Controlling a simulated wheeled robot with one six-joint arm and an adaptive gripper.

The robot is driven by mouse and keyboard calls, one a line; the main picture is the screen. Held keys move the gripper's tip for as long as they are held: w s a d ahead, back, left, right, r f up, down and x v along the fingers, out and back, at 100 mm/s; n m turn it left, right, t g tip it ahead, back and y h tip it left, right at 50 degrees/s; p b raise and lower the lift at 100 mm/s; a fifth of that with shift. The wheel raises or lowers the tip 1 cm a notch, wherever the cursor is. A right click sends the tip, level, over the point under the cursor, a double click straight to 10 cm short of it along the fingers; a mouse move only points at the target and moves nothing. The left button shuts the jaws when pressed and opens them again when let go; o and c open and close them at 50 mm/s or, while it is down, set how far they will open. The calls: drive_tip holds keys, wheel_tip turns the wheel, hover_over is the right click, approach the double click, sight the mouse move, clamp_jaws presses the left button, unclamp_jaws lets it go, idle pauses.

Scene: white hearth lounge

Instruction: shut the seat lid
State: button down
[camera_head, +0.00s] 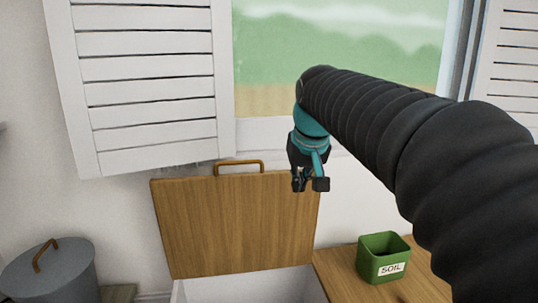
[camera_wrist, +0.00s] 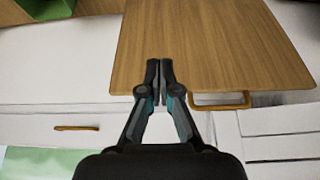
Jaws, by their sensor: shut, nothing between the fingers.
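The seat lid (camera_head: 235,225) is a wooden board standing raised, leaning back toward the wall below the window. A brown handle (camera_head: 240,163) sits on its top edge; it also shows in the wrist view (camera_wrist: 220,106). The white-walled seat box (camera_head: 250,287) is open below the lid. My gripper (camera_head: 309,184) is shut and empty, by the lid's upper right corner, to the right of the handle. In the wrist view my fingertips (camera_wrist: 158,64) overlap the lid (camera_wrist: 205,45); I cannot tell whether they touch it.
A green pot marked SOIL (camera_head: 384,258) stands on the wooden bench top (camera_head: 345,277) to the right of the opening. A grey lidded bin (camera_head: 55,275) is at the lower left. A white louvred shutter (camera_head: 150,80) hangs above the lid's left side, close to its top edge.

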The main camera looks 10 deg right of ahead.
drive_tip(key=w+d+r+p, duration=0.15)
drive_tip(key=w+r, duration=0.25)
drive_tip(key=w, duration=0.4)
drive_tip(key=w+r+p, duration=0.2)
drive_tip(key=w+r, duration=0.1)
drive_tip(key=w, duration=0.5)
drive_tip(key=shift+w+f+b, duration=0.15)
drive_tip(key=shift+f+b, duration=0.2)
drive_tip(key=shift+f, duration=1.2)
drive_tip(key=shift+w+f+b, duration=0.15)
drive_tip(key=shift+f+b, duration=0.25)
drive_tip(key=shift+f, duration=1.2)
drive_tip(key=shift+w+f+b, duration=0.15)
drive_tip(key=shift+f+b, duration=0.2)
drive_tip(key=shift+f, duration=1.2)
drive_tip(key=shift+s+d, duration=0.1)
